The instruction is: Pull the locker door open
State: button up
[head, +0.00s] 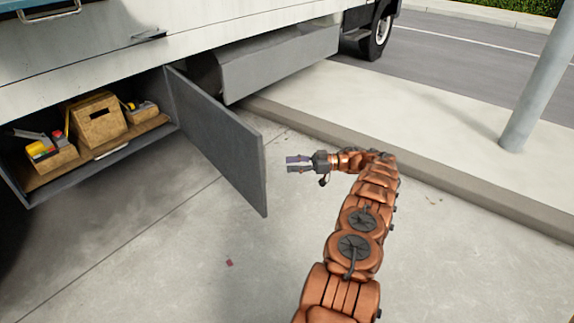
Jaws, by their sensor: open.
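The grey locker door (222,140) hangs low on the truck's side. It stands swung well out from the locker (98,160), hinged at the locker's right edge. The locker's inside shows, with a wooden box and yellow and red tools in it. My gripper (289,164) is just right of the door's free edge in the picture, with its fingers pointing left toward it. The fingers are open with nothing between them. A small gap shows between the fingertips and the door. The door's far face and any handle on it are hidden.
The white truck body (120,72) rises above the locker, with a grey side box (280,62) further right. A curb (420,175) and a pole (538,85) stand to the right. The concrete ground (180,265) in front of the door is clear.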

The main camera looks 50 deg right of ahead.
jog(key=shift+v, duration=0.9)
jog(key=shift+c, duration=0.3)
